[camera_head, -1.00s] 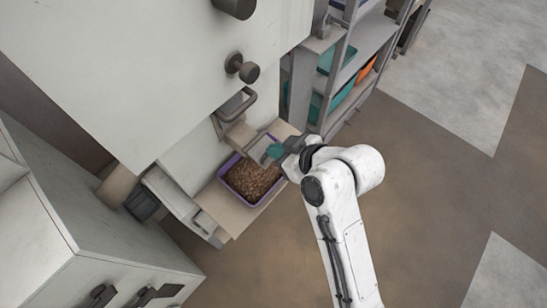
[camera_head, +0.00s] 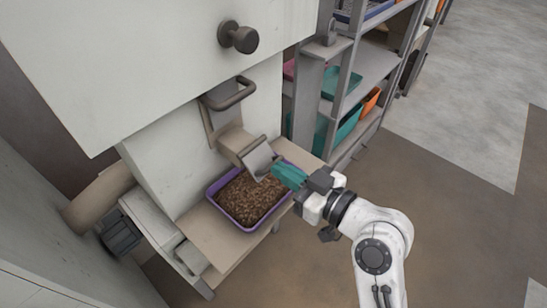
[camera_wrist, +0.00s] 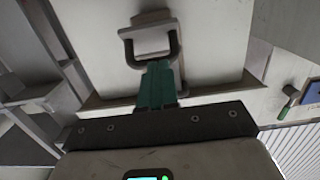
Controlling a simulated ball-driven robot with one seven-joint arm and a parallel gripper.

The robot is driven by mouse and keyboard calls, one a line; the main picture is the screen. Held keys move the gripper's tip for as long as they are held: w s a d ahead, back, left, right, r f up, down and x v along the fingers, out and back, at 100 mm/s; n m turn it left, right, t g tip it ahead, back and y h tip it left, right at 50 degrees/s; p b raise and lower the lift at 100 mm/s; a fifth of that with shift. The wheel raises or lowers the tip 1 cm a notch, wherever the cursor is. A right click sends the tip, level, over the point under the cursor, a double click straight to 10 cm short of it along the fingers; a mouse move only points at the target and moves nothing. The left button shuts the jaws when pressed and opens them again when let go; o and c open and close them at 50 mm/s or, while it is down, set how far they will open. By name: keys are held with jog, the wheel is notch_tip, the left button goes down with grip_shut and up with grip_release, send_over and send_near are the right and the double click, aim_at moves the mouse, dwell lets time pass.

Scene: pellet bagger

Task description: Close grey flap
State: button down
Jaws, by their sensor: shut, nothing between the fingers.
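The pale grey flap (camera_head: 258,158) is at the mouth of the beige chute (camera_head: 236,142) on the machine front. It stands tilted outward, above the back of a purple tray (camera_head: 213,202) full of brown pellets. My gripper (camera_head: 275,170) has its teal fingers together and empty. Their tips are beside the flap's lower right edge, over the tray; I cannot tell whether they touch it. In the wrist view, the shut fingers (camera_wrist: 156,66) point at a dark U-shaped handle (camera_wrist: 150,62) and overlap its lower part in the picture.
A grey U-shaped handle (camera_head: 235,94) sits on a plate above the chute. A dark round knob (camera_head: 239,37) sticks out higher up. The tray rests on a beige shelf (camera_head: 222,250). A rack (camera_head: 372,70) with bins stands behind at right. Floor at right is clear.

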aim_at(262, 166)
jog(key=f+t+y+b, duration=0.1)
jog(key=b, duration=0.4)
jog(key=f+t+y+b, duration=0.1)
jog(key=f+b, duration=0.1)
jog(key=b, duration=0.3)
jog(key=f+t+y+b, duration=0.1)
jog(key=f+y+b, duration=0.1)
jog(key=b, duration=0.3)
jog(key=shift+w+a+b, duration=0.3)
jog(key=shift+a+b, duration=0.05)
jog(key=shift+a, duration=0.05)
jog(key=b, duration=0.2)
jog(key=a+f+b, duration=0.1)
jog(key=b, duration=0.1)
jog(key=shift+w+f+b, duration=0.2)
jog(key=shift+w+b, duration=0.15)
jog(key=shift+b, duration=0.05)
jog(key=shift+w, duration=0.1)
